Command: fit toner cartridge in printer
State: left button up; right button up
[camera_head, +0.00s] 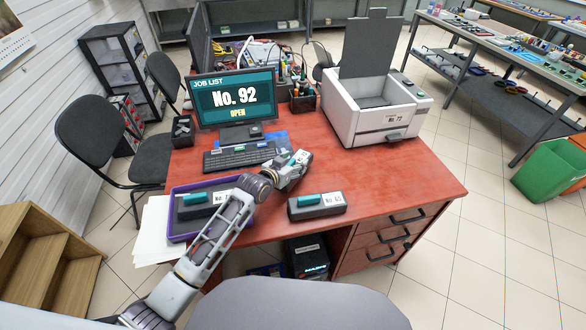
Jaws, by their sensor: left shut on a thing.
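The white printer (372,112) stands at the back right of the desk with its dark lid raised and its top bay open. A small label on its front seems to read No. 72. My left gripper (294,168) is above the middle of the desk, left of the printer, shut on a toner cartridge (301,157). Only a teal and white part of that cartridge shows past the fingers. A dark toner cartridge (317,207) with a teal grip and white label lies at the desk's front. Another cartridge (194,208) lies in the purple tray (174,234), partly behind my left arm.
Papers (154,230) lie at the left edge. The red desk (400,185) is clear in front of the printer.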

pick_arm(q)
jog(key=shift+f, duration=1.05)
jog(key=shift+f, duration=0.1)
jog(key=o, duration=1.5)
jog(key=shift+f, duration=0.15)
jog(key=v, duration=1.2)
jog(key=shift+o, duration=0.3)
